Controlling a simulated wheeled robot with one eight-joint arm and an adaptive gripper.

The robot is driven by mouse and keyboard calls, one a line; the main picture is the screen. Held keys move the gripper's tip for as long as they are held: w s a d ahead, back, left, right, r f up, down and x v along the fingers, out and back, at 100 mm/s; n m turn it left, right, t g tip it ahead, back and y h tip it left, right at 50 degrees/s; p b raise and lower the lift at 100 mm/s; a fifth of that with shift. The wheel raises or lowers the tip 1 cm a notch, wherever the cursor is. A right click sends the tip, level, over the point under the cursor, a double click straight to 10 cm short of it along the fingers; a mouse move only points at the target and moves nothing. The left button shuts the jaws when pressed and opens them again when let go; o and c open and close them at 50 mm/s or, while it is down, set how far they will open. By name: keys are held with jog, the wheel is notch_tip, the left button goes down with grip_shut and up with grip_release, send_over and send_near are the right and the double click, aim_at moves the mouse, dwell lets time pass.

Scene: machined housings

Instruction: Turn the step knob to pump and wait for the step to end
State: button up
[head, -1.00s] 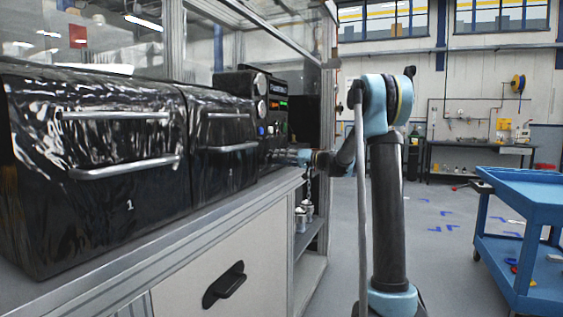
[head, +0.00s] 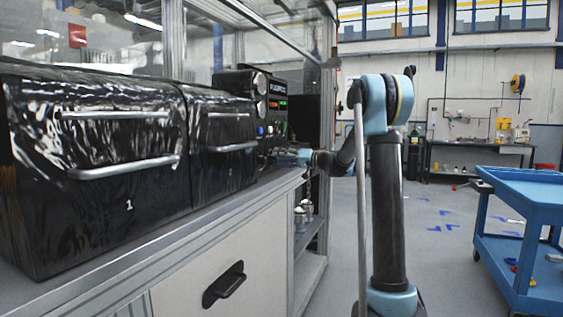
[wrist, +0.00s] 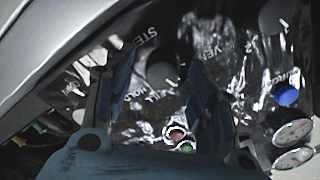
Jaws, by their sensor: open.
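The step knob (wrist: 160,73) is a grey round knob under the STEP lettering on the dark, glossy control panel (wrist: 225,65) in the wrist view. FILL and HOLD lettering shows near it. My gripper (wrist: 158,92) is open, with one blue finger on each side of the knob in this view. I cannot tell whether either finger touches it. The knob's pointer setting is not clear. In the head view the panel (head: 270,122) stands at the end of the bench, with my gripper (head: 298,157) low in front of it; the knob is hidden there.
A second grey knob (wrist: 272,17), a blue button (wrist: 286,95), a red button (wrist: 177,134) and two gauges (wrist: 293,132) sit close by on the panel. Black numbered housings (head: 100,195) line the bench (head: 200,222).

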jog(key=v, duration=1.2)
jog(key=s+f+m+g+h, duration=0.1)
jog(key=s+f+h, duration=0.4)
jog(key=s, duration=0.7)
jog(key=s+f+m+g+h, duration=0.1)
jog(key=s+f+g+h, duration=0.15)
jog(key=s+f, duration=0.75)
jog(key=s+d+f+m+h, duration=0.1)
jog(key=s+d+f+h, duration=0.3)
jog(key=s+d+f, duration=0.4)
jog(key=s+d+f+m+h, duration=0.1)
jog(key=s+d+f+h, duration=0.4)
jog(key=s, duration=1.3)
jog(key=d+f, duration=0.3)
jog(key=shift+s+f+m, duration=0.2)
jog(key=shift+s+m, duration=0.15)
jog(key=shift+m, duration=0.05)
jog(key=shift+g+h, duration=0.25)
